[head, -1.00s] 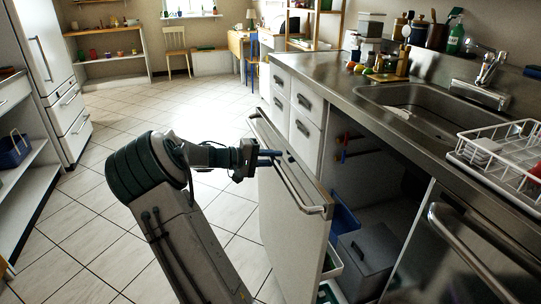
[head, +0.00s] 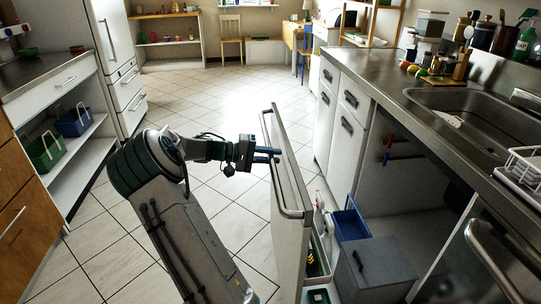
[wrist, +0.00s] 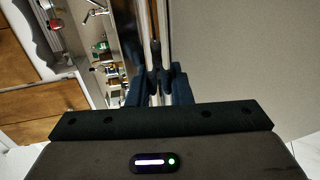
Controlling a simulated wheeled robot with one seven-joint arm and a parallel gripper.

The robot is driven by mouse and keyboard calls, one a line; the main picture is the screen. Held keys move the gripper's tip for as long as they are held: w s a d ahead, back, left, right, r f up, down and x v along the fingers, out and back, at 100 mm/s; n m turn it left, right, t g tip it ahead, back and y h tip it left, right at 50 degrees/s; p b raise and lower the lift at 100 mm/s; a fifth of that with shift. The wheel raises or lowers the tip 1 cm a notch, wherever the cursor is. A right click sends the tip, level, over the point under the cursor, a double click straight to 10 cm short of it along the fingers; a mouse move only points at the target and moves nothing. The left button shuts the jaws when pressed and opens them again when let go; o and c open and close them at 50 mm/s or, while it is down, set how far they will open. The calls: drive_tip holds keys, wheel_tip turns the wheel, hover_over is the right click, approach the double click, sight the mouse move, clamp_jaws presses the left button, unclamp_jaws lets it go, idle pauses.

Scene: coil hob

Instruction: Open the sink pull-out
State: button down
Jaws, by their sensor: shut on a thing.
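The sink pull-out's white front panel (head: 290,215) stands out from the cabinet under the sink, with a long metal bar handle (head: 279,170) along its face. Behind the panel a blue bin (head: 350,222) and a grey lidded bin (head: 372,264) show in the opening. My gripper (head: 268,155) is at the handle's middle, its fingers shut on the bar. In the wrist view the blue-dark fingers (wrist: 158,88) close around the metal bar, with the panel (wrist: 235,60) filling the right. The panel hides part of the pull-out's inside.
The steel counter with the sink (head: 465,115) runs along the right, with a white dish rack (head: 522,172) at its edge. Another bar handle (head: 495,262) is at lower right. White drawers (head: 346,110) stand beyond the opening. Tiled floor (head: 95,245) lies clear at left; shelves stand farther left.

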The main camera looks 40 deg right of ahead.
drive_tip(key=shift+f, duration=0.1)
drive_tip(key=c, duration=1.3)
unclamp_jaws()
drive_tip(key=shift+c, duration=0.2)
drive_tip(key=shift+a, duration=0.1)
drive_tip(key=p+v, duration=0.1)
drive_tip(key=v, duration=1.2)
drive_tip(key=shift+w+a+p, duration=0.25)
drive_tip(key=shift+a+p, duration=0.05)
drive_tip(key=shift+p, duration=0.05)
drive_tip(key=s+a+r+n+t+y+p, duration=0.3)
drive_tip(key=s+a+r+t+y+p, duration=0.3)
drive_tip(key=s+a, duration=0.6)
drive_tip(key=s+a+r+n+t+y+p, duration=0.4)
drive_tip(key=s+a+r+t+y+p, duration=0.2)
drive_tip(key=s+a+r+p, duration=0.4)
drive_tip(key=s+a+r, duration=0.1)
drive_tip(key=s+a, duration=0.2)
drive_tip(key=a, duration=0.1)
drive_tip(key=shift+s+a+y, duration=0.3)
drive_tip(key=shift+a, duration=0.1)
